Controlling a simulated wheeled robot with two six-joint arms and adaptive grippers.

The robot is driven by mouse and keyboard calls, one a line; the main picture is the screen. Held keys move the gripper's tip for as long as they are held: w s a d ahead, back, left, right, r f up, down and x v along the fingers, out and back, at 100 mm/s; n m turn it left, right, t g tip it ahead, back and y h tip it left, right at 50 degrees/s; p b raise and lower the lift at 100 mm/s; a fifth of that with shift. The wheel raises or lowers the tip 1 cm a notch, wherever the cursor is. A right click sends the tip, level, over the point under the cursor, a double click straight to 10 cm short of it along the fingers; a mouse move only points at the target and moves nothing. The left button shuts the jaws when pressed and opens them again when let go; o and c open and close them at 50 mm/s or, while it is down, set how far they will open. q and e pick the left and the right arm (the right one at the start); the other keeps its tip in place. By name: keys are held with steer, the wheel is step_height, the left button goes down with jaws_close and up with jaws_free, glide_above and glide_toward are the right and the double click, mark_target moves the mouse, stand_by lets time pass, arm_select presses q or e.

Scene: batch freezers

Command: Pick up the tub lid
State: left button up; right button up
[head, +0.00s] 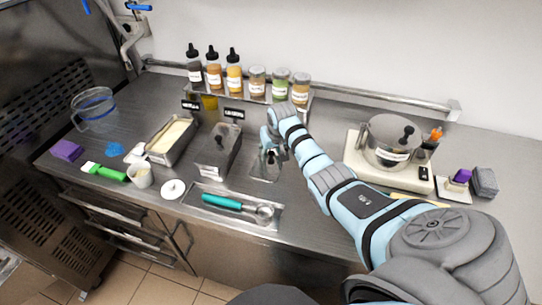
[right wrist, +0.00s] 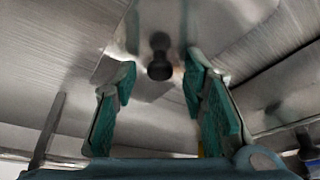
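A flat metal lid (head: 262,175) with a dark knob lies on the counter, right of a long metal tub (head: 213,165) that has a knobbed lid on it. An open metal tub (head: 170,152) with a pale filling stands further left. My right gripper (head: 268,147) is above the loose lid and partly hides it. In the right wrist view my right gripper (right wrist: 160,82) is open, its green-padded fingers apart. The black knob (right wrist: 159,58) shows between the fingertips with a gap on both sides; the metal plate (right wrist: 150,20) is beyond it. My left gripper is not in view.
A metal tray (head: 190,199) with a teal-handled scoop (head: 222,202) lies in front. A white round lid (head: 172,188) and white cup (head: 140,175) are left. A bottle rack (head: 250,98) stands behind. A machine with a steel bowl (head: 385,140) is right.

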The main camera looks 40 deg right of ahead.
jaws_close()
